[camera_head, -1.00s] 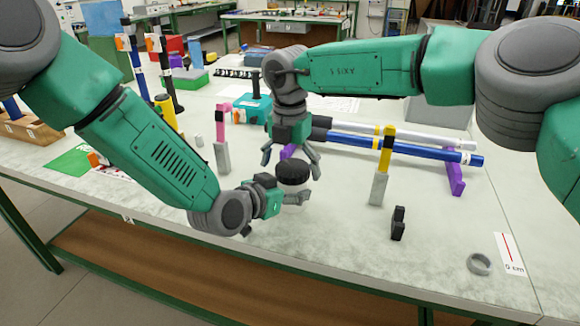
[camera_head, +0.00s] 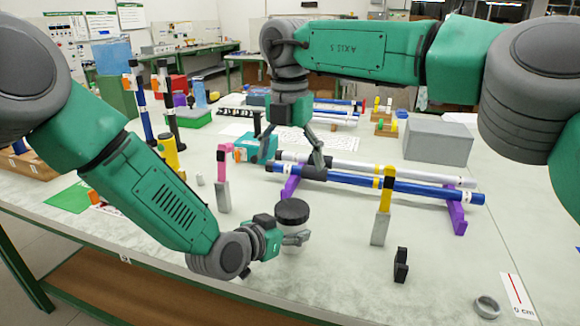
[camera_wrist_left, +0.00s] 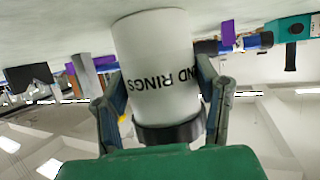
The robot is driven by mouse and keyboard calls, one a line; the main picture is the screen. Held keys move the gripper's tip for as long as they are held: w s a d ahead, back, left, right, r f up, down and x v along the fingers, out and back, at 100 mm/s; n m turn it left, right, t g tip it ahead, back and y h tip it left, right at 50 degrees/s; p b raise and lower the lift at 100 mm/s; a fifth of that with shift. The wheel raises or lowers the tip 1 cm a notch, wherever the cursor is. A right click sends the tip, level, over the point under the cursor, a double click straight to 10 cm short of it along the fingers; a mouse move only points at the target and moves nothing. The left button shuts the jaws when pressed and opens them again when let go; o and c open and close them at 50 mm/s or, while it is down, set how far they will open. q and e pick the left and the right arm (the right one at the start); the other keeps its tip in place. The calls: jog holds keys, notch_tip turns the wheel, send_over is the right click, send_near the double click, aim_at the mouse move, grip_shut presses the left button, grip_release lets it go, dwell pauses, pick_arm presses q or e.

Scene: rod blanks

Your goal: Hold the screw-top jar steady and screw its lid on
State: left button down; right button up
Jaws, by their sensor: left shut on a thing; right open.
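The white screw-top jar (camera_head: 295,241) stands upright on the table, with its black lid (camera_head: 292,212) on top. Whether the lid is fully threaded I cannot tell. My left gripper (camera_head: 288,240) is shut around the jar's side. In the left wrist view the jar (camera_wrist_left: 158,60) appears upside down, with printed lettering ending in "ND RINGS" on its wall. The dark lid (camera_wrist_left: 170,133) shows below it, and my left fingers (camera_wrist_left: 160,100) lie on both sides. My right gripper (camera_head: 290,155) is open and empty, above and apart from the lid, fingers pointing down.
Behind the jar, a blue rod (camera_head: 420,188) and a white rod (camera_head: 430,175) lie on purple supports (camera_head: 456,212). A pink-topped post (camera_head: 222,185) stands left, a yellow-topped post (camera_head: 382,215) right. A black piece (camera_head: 401,265) and a grey ring (camera_head: 487,307) lie at front right.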

pick_arm(q)
jog(key=shift+c, duration=2.2)
grip_release()
jog(key=v, duration=1.2)
jog(key=shift+f, duration=0.1)
